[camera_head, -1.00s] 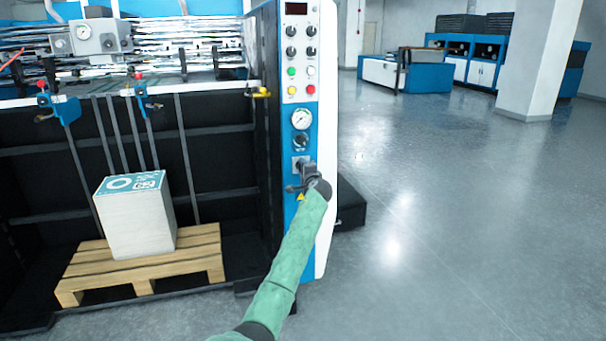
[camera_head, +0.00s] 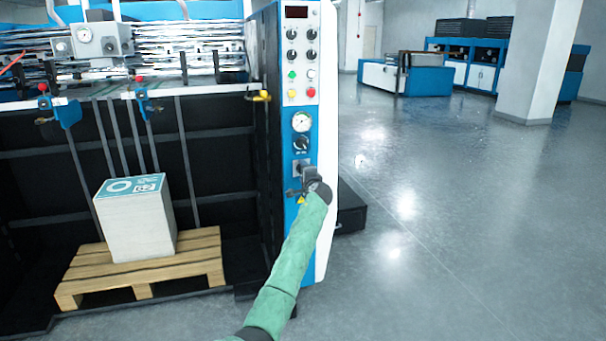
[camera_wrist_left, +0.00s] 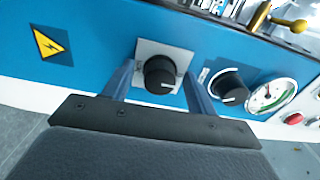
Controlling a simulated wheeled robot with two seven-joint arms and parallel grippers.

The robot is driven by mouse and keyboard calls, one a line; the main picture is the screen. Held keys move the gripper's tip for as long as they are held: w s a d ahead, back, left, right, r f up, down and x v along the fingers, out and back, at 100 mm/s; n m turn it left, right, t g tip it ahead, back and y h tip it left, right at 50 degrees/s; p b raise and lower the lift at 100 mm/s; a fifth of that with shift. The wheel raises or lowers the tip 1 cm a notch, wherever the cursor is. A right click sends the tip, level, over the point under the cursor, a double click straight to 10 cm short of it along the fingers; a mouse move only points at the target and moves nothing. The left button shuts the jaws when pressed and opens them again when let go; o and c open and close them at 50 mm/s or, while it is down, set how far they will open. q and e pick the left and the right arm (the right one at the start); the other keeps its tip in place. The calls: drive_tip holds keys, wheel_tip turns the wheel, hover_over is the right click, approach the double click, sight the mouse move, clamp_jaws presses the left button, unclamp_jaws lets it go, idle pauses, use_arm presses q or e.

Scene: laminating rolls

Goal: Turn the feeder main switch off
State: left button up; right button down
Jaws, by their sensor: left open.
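The main switch (camera_wrist_left: 160,75) is a black rotary knob on a square grey plate on the blue panel. In the wrist view a small pale mark shows on its lower right rim. In the head view the plate (camera_head: 300,167) shows, with the knob mostly hidden by my gripper. My left gripper (camera_head: 299,188) is in front of the panel, open. In the wrist view its two fingers (camera_wrist_left: 158,73) stand on either side of the knob, with gaps visible. I cannot tell how deep they reach. My right gripper is not in view.
Another black knob (camera_wrist_left: 229,87) and a gauge (camera_wrist_left: 270,96) sit close beside the switch in the wrist view. A yellow warning triangle (camera_wrist_left: 48,44) is on the other side. Buttons (camera_head: 301,83) are higher up. Floor at right is clear.

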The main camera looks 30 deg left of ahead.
use_arm(q)
drive_tip(key=v, duration=0.7)
drive_tip(key=shift+s+d, duration=0.25)
idle(0.3)
